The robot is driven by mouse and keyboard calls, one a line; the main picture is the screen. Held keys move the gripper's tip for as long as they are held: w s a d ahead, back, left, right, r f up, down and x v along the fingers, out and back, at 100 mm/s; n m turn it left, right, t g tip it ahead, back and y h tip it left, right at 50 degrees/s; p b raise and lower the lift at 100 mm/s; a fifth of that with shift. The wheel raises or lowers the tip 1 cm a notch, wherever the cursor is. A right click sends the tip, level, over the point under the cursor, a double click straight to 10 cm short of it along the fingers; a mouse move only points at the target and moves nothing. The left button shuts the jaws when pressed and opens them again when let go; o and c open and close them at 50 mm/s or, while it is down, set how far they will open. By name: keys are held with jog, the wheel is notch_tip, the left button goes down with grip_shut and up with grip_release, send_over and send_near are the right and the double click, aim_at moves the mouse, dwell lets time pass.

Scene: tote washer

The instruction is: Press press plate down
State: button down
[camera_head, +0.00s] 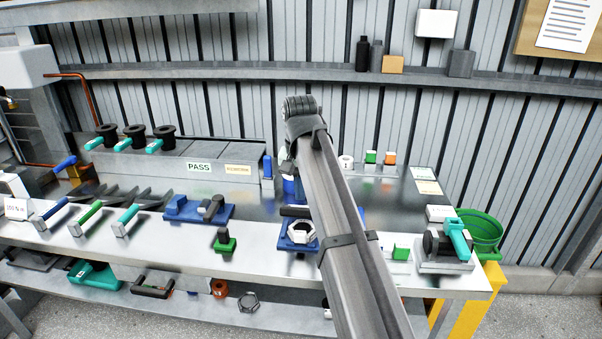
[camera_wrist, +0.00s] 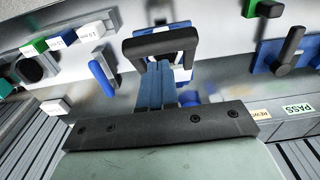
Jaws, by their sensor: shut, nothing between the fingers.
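In the wrist view a black bar-shaped part (camera_wrist: 160,43), which may be the press plate, stands over a blue base (camera_wrist: 182,73). Its black bar also shows in the head view (camera_head: 295,211), partly hidden behind my arm. My gripper (camera_wrist: 157,72) has blue fingers, closed together and empty, with their tips close to the black part. I cannot tell whether they touch it. In the head view my gripper (camera_head: 290,188) hangs above the back of the bench, mostly hidden by my wrist.
A blue fixture with a pale hexagonal ring (camera_head: 301,232) sits in front of the black bar. A green-based black part (camera_head: 224,241) and a blue clamp fixture (camera_head: 198,209) are to the left. A grey housing with a PASS label (camera_head: 199,167) lines the back left. A teal-handled device (camera_head: 457,238) stands right.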

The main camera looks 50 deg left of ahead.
aim_at(300, 213)
jog(key=shift+s+d+f, duration=0.3)
jog(key=shift+f, duration=0.35)
jog(key=shift+s+d+f+t+y, duration=0.7)
jog(key=shift+d+f+t+y, duration=0.1)
jog(key=shift+f, duration=0.2)
notch_tip(300, 213, down, 6)
jog(key=s+d+t+y, duration=0.1)
jog(key=s, duration=0.1)
jog(key=shift+d+t+y, duration=0.3)
jog(key=shift+d, duration=0.1)
jog(key=shift+r, duration=0.2)
